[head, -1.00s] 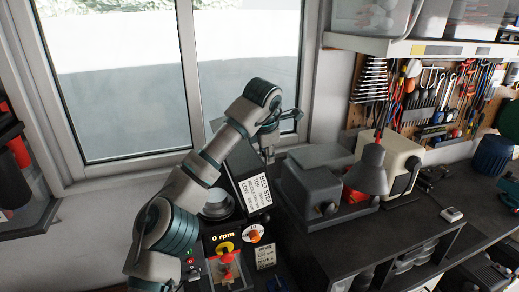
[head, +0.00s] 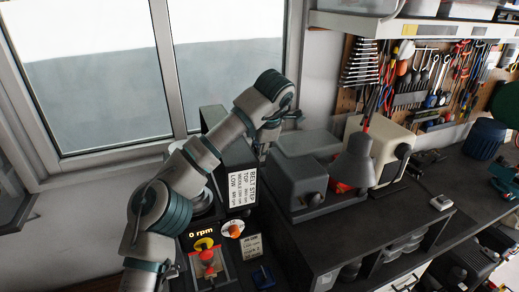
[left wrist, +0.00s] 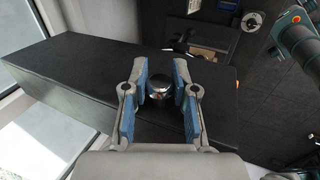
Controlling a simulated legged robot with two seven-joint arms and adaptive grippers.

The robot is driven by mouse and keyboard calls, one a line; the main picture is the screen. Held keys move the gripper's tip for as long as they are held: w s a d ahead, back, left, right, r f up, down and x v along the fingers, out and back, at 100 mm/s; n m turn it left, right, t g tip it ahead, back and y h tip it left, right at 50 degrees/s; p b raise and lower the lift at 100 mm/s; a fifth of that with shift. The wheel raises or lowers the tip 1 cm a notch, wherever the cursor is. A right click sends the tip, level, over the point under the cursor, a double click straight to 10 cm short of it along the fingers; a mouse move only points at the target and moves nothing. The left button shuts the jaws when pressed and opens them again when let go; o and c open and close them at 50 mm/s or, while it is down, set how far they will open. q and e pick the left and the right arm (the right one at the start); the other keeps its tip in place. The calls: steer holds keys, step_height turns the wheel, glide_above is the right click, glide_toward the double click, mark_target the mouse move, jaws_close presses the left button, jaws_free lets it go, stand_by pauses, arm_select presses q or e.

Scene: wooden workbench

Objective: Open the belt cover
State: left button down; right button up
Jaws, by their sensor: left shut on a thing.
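The belt cover is the long dark box top at the drill press; it shows behind my left arm in the head view (head: 238,158) and fills much of the left wrist view (left wrist: 75,68). A round shiny knob (left wrist: 159,90) is on it. My left gripper (left wrist: 160,72) is shut on this knob, with a blue-padded finger on each side. In the head view the left gripper (head: 264,142) is at the cover's right end, its fingertips hidden. I cannot tell whether the cover is raised. My right gripper is not in view.
Below the cover are a white belt step label (head: 242,188), a 0 rpm panel (head: 203,236) and an orange dial (head: 234,230). A grey bench machine (head: 300,175) and a lamp (head: 354,160) stand close on the right. The window (head: 110,80) is behind.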

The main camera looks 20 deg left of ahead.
arm_select(q)
steer(key=c, duration=1)
jaws_free()
steer(key=shift+r, duration=0.2)
steer(key=shift+o, duration=0.4)
steer(key=shift+w+f, duration=0.1)
steer(key=v, duration=0.7)
steer(key=shift+d+r, duration=0.2)
steer(key=shift+a, duration=0.1)
steer(key=shift+f, duration=0.1)
